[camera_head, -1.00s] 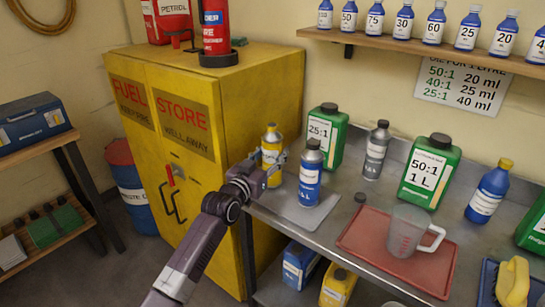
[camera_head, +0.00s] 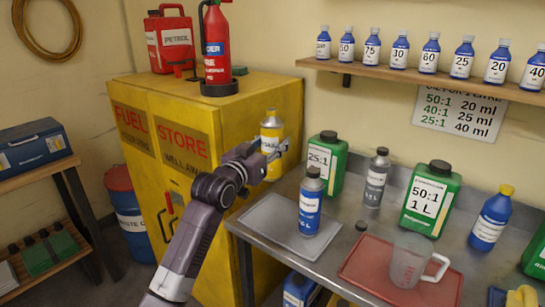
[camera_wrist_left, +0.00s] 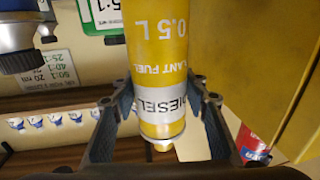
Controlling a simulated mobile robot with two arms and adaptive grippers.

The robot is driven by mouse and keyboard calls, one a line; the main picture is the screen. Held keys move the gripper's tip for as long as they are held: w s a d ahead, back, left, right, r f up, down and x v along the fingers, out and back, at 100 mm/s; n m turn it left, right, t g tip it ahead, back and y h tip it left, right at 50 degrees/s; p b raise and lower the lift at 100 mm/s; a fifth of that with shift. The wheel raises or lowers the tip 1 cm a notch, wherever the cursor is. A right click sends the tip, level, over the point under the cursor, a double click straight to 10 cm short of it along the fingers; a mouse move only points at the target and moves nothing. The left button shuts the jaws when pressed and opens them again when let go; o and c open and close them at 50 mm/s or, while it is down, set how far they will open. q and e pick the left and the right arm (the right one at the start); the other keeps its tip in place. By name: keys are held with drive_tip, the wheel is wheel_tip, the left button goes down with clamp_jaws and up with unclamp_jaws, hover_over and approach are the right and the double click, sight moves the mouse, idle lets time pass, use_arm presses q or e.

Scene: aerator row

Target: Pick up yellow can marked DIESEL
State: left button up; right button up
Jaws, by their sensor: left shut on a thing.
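The can is upright, raised above the grey mat (camera_head: 278,228) and in front of the yellow cabinet. My right gripper is not in view.
A blue bottle (camera_head: 310,203) stands at the mat's right edge, close to the can. Behind are a green 25:1 can (camera_head: 324,166) and a grey bottle (camera_head: 375,180). A red tray (camera_head: 365,278) holds a clear jug (camera_head: 407,262). The mat's left part is bare.

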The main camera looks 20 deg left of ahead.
sight(268, 124)
use_arm(q)
drive_tip(key=shift+r, duration=3.15)
